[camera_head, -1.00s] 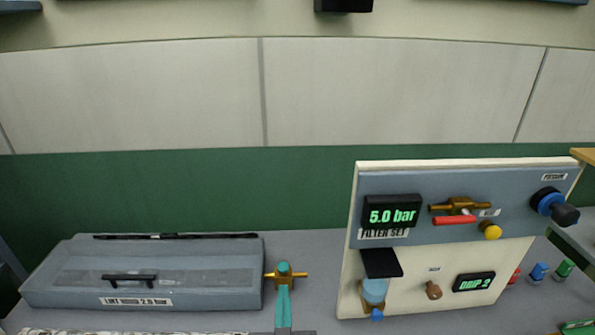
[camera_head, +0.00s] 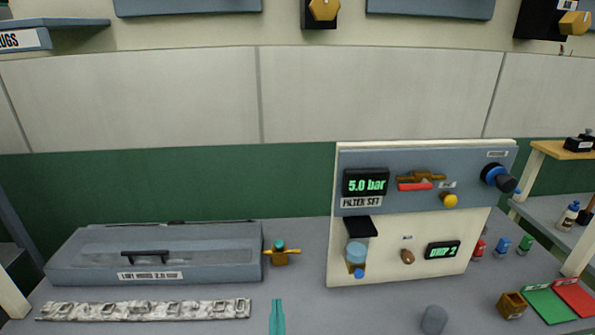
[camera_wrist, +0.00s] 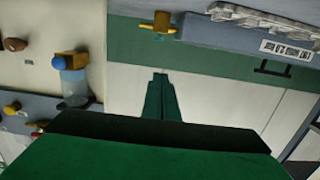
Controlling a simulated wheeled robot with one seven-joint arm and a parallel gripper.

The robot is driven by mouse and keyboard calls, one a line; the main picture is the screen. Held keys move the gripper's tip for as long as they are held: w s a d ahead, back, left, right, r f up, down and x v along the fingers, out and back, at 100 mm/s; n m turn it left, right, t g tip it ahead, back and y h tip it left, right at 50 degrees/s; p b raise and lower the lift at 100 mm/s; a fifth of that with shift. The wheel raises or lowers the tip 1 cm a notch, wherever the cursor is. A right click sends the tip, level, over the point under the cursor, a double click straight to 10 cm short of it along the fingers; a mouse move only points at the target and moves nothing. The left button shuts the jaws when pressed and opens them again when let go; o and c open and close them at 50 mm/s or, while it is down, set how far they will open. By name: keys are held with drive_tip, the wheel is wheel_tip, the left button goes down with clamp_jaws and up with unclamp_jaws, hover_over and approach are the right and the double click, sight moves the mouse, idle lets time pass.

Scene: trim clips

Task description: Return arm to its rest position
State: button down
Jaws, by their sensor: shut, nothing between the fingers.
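My gripper (camera_head: 277,317) shows as teal fingers at the bottom edge of the head view, pointing up, close together with nothing held. In the wrist view the fingers (camera_wrist: 161,96) run together to a narrow tip with nothing at it. The rest of my arm is out of the head view. The fingers are apart from the brass valve with a teal top (camera_head: 280,255), which sits at the right end of the grey lidded box (camera_head: 90,265).
The white-and-grey filter panel (camera_head: 400,270) stands to the right. A lumpy pale strip (camera_head: 145,309) lies left of my gripper. A grey cylinder (camera_head: 433,319), a small brown box (camera_head: 511,305), green (camera_head: 548,306) and red (camera_head: 577,296) mats are at the right. Bench between gripper and panel is clear.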

drive_tip(key=s+f, duration=0.8)
drive_tip(key=s+d+f, duration=0.1)
drive_tip(key=s+f, duration=0.1)
drive_tip(key=s, duration=0.6)
drive_tip(key=s+d+f+g, duration=0.1)
drive_tip(key=s+d+f, duration=0.1)
drive_tip(key=s, duration=0.7)
drive_tip(key=s+d+f+h, duration=0.1)
drive_tip(key=s+f, duration=0.2)
drive_tip(key=s, duration=0.6)
drive_tip(key=shift+s+d+f+m+g, duration=0.15)
drive_tip(key=shift+s+d+m+g, duration=0.15)
drive_tip(key=shift+m+g, duration=0.1)
drive_tip(key=shift+w, duration=0.1)
idle(0.8)
